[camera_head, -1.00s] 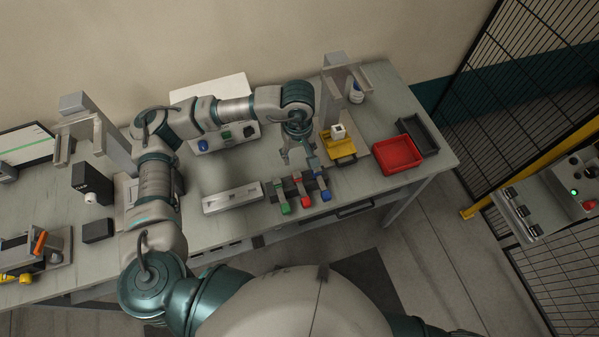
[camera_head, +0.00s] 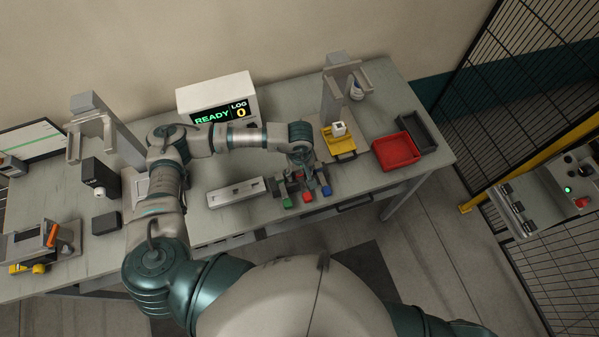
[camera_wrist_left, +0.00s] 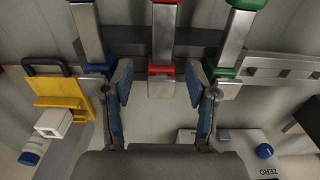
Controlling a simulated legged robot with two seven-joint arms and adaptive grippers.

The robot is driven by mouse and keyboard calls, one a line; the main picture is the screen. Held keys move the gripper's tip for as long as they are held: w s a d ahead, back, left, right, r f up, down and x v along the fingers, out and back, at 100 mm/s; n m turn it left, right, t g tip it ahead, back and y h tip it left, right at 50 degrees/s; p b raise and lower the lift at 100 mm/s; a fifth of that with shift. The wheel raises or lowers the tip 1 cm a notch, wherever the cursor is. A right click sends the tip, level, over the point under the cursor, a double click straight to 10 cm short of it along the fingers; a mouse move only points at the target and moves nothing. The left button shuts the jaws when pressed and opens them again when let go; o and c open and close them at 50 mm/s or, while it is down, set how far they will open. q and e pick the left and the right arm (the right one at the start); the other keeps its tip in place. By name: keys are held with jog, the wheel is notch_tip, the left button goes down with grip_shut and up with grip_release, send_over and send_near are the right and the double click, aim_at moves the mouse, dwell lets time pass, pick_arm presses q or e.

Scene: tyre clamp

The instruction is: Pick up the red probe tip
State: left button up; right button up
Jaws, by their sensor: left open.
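The red probe tip (camera_head: 307,196) sits in a dark rack at the front of the workbench, between a green tip (camera_head: 287,202) and a blue tip (camera_head: 327,190). In the left wrist view the red tip (camera_wrist_left: 162,69) is a silver bar with a red collar. My left gripper (camera_head: 304,177) is over the rack. In the wrist view its two fingers (camera_wrist_left: 160,84) are open, one on each side of the red tip's lower end, with gaps on both sides. The gripper hides part of the rack in the head view. My right gripper is not in view.
A pale slotted bar (camera_head: 236,193) lies left of the rack. A display (camera_head: 217,104) reading READY, LOG 0 stands behind my left arm.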

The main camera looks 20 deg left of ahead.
pick_arm(q)
grip_shut()
jog(key=shift+r, duration=0.15)
